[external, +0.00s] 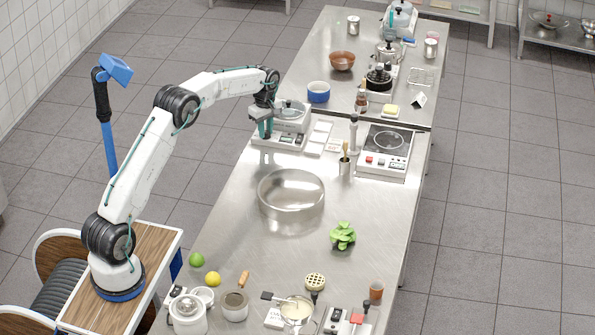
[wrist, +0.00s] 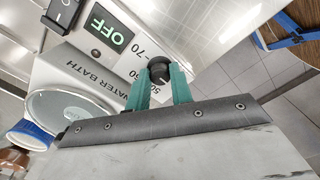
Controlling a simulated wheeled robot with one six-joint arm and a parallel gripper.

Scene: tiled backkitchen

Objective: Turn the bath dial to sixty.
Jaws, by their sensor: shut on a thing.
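My gripper also shows in the external view (external: 264,131), at the bath's front left side. The dial's pointer mark is too small to read.
A large steel bowl (external: 291,192) stands in front of the bath.

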